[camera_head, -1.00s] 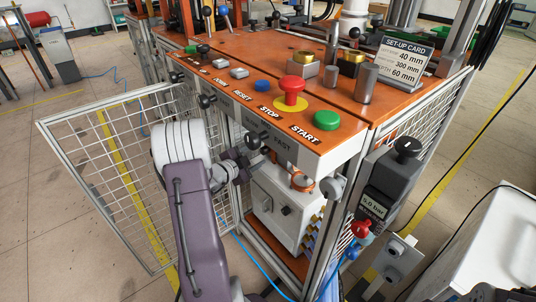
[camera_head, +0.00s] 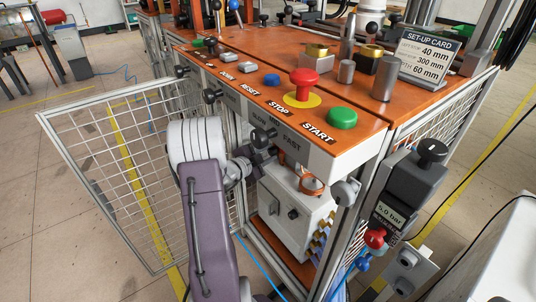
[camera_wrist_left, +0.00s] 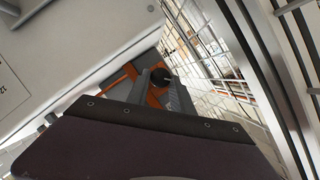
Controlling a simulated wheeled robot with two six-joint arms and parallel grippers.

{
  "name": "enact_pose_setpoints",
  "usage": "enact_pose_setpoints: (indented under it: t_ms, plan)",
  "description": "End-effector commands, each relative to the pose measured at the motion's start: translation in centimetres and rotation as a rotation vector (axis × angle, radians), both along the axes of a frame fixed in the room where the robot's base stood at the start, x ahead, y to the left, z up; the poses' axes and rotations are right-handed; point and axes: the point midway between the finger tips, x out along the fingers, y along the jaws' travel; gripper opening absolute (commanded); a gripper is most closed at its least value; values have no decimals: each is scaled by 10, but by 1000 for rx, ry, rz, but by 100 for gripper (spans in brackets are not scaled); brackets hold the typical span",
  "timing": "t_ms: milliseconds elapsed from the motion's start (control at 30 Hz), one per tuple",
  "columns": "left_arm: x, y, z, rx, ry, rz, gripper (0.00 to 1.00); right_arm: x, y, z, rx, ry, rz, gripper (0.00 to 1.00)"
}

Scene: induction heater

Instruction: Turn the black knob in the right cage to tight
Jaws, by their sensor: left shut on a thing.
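A black knob (camera_head: 263,137) sits on the front panel edge of the orange-topped machine, by the words SLOW and FAST. My left gripper (camera_head: 252,158) is at this knob, just below it in the head view. In the left wrist view a round black knob (camera_wrist_left: 161,76) shows at the grey fingers of my left gripper (camera_wrist_left: 165,92). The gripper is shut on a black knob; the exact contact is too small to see. My right gripper is in neither view.
An open wire-mesh door (camera_head: 120,170) stands at the left. A white box (camera_head: 290,207) is under the table. Red (camera_head: 303,84) and green (camera_head: 342,118) buttons are on top. A grey pressure unit (camera_head: 410,185) is at the right. A blue hose runs low in front.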

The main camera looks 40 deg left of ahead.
Motion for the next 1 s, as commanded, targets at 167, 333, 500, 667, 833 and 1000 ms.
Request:
enact_pose_setpoints:
  t_ms: [167,333,500,667,833,1000]
  plan:
    - [0,-1,-4,82,-24,0,0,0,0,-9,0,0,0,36]
    - [-1,-2,-7,215,-62,0,0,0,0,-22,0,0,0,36]
    - [-1,-3,-10,370,-107,1,0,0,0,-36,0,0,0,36]
    - [-1,-3,-12,517,-149,1,0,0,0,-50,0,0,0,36]
    - [-1,-3,-14,672,-193,0,0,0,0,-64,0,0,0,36]
    - [-1,-3,-16,827,-239,0,0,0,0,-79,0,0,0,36]
